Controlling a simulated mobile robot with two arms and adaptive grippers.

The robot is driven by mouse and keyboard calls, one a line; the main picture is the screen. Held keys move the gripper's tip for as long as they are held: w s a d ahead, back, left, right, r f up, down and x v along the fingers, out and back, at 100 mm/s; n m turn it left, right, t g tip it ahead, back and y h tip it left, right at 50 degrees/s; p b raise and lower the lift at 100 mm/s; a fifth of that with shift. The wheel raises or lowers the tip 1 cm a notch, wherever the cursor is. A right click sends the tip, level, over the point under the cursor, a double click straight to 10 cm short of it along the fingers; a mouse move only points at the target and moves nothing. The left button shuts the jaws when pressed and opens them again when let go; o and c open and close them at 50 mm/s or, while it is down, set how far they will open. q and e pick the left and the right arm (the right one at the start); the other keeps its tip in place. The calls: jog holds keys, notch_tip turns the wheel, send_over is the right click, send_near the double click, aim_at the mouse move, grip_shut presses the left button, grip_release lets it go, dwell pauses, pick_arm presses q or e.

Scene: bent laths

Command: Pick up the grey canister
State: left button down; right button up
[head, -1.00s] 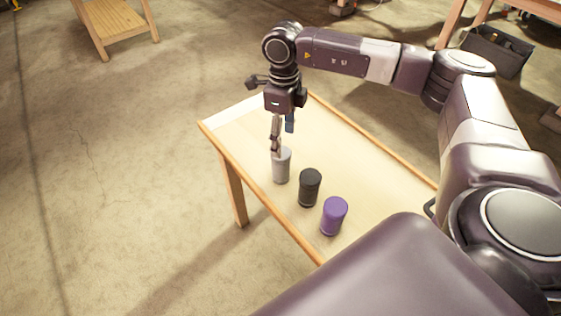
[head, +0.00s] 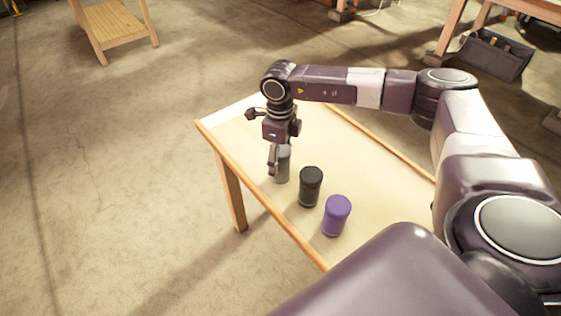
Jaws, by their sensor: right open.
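The grey canister (head: 283,168) stands upright on the wooden table (head: 362,170), the farthest of three canisters in a row. My right gripper (head: 275,168) points down at it and is open. One finger shows in front of the canister's left side and hides part of it. The other finger is not clear to see, and I cannot tell whether the fingers touch the canister. My left gripper is not in view.
A black canister (head: 311,187) stands close to the grey one, and a purple canister (head: 336,216) stands nearer. The table has a raised wooden edge. A wooden stand (head: 115,24) and a dark tool bag (head: 497,56) are on the floor farther off.

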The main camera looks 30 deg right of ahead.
jog(key=shift+f, duration=1.1)
jog(key=c, duration=1.4)
jog(key=shift+r, duration=0.1)
jog(key=shift+c, duration=0.2)
